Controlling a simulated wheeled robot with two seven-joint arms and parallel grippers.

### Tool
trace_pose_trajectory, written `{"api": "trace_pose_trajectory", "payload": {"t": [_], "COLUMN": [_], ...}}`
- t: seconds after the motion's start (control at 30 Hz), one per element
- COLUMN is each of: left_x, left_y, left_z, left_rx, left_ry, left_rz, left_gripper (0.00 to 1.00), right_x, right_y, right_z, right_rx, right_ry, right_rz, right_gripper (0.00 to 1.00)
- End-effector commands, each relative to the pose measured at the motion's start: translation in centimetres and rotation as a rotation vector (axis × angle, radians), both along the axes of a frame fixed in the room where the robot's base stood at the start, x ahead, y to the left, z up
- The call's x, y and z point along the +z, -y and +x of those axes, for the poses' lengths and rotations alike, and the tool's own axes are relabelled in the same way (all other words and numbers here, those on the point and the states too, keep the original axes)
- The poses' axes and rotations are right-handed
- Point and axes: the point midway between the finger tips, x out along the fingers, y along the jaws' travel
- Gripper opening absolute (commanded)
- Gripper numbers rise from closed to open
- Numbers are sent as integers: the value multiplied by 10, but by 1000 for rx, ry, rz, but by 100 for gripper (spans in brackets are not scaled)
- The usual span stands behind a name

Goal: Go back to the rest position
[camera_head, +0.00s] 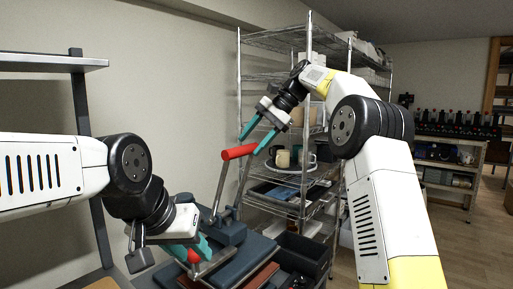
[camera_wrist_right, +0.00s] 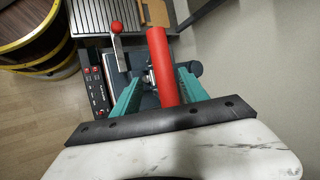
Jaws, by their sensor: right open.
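The press (camera_head: 229,232) stands low in the middle of the head view, with a lever ending in a red cylindrical handle (camera_head: 239,152). My right gripper (camera_head: 255,141) is open, its teal fingers just above and beside the handle. In the right wrist view the red handle (camera_wrist_right: 162,65) lies between the spread fingers, and I cannot tell whether they touch it. My left gripper (camera_head: 192,248) is low on the left, its teal fingers by a small red knob (camera_head: 193,257). Its jaws are partly hidden. A red-knobbed lever (camera_wrist_right: 117,28) also shows in the right wrist view.
A wire shelf rack (camera_head: 307,100) with mugs (camera_head: 282,158) on a round tray stands behind the press. A grey shelf (camera_head: 50,62) is at the left. A dark bin (camera_head: 303,255) sits right of the press. A wooden barrel (camera_wrist_right: 28,35) shows in the right wrist view.

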Motion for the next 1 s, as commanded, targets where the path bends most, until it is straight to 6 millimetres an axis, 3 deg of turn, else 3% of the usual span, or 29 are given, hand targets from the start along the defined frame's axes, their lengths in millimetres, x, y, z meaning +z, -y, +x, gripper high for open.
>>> {"api": "trace_pose_trajectory", "payload": {"t": [0.17,0.33,0.47,0.67,0.8,1.0], "left_x": [0,0,0,0,0,0], "left_y": [0,0,0,0,0,0], "left_z": [0,0,0,0,0,0], "left_rx": [0,0,0,0,0,0], "left_ry": [0,0,0,0,0,0], "left_rz": [0,0,0,0,0,0], "left_gripper": [36,36,36,36,36,36], "right_x": [9,14,5,-31,-71,-126], "right_y": [15,52,84,130,157,178], "right_z": [-17,-64,-110,-189,-245,-302], "right_rx": [-2,11,40,111,182,279], "right_ry": [60,201,319,491,603,719], "right_rz": [-31,-120,-204,-347,-450,-561], "right_gripper": [51,51,51,51,51,51]}}
